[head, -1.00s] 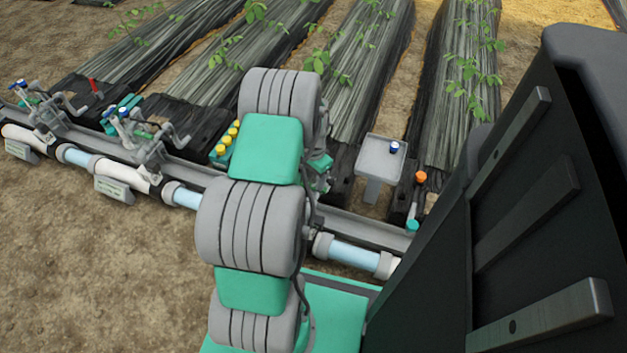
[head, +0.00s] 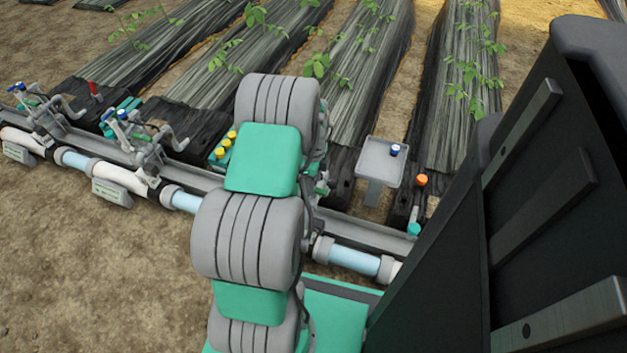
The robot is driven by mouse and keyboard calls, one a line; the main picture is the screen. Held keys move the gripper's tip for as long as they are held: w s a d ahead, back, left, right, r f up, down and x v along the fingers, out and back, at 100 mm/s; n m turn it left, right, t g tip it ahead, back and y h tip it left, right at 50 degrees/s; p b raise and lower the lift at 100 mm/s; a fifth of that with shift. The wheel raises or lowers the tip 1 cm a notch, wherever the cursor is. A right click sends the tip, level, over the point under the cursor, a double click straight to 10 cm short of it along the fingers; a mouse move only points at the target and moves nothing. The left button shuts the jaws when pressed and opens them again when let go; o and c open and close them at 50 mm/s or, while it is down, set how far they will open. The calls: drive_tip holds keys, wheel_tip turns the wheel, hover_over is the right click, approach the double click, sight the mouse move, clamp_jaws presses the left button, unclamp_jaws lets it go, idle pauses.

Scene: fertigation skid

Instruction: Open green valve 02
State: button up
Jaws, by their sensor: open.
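My arm (head: 247,235) rises through the middle of the head view and covers part of the pipe line. My gripper is not seen; it is hidden behind the arm. I cannot pick out green valve 02. Small grey and green parts (head: 322,186) show just right of the arm, too covered to identify. Two grey valve assemblies with blue knobs stand on the pipe line at the left, one farther left (head: 38,112) and one nearer (head: 137,140). Plates under them, a left one (head: 18,153) and a right one (head: 112,193), are too small to read.
A grey tray stand (head: 378,150) holds a blue-capped item (head: 395,150). An orange-capped item (head: 421,181) stands right of it. Yellow-capped bottles (head: 222,150) sit in a green rack beside the arm. Planted beds (head: 365,70) lie behind. Open soil (head: 80,270) lies front left.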

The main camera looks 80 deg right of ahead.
drive_tip(key=shift+f, duration=0.1)
drive_tip(key=shift+f+b, duration=1.4)
drive_tip(key=shift+f, duration=0.85)
drive_tip(key=shift+r, duration=0.1)
clamp_jaws()
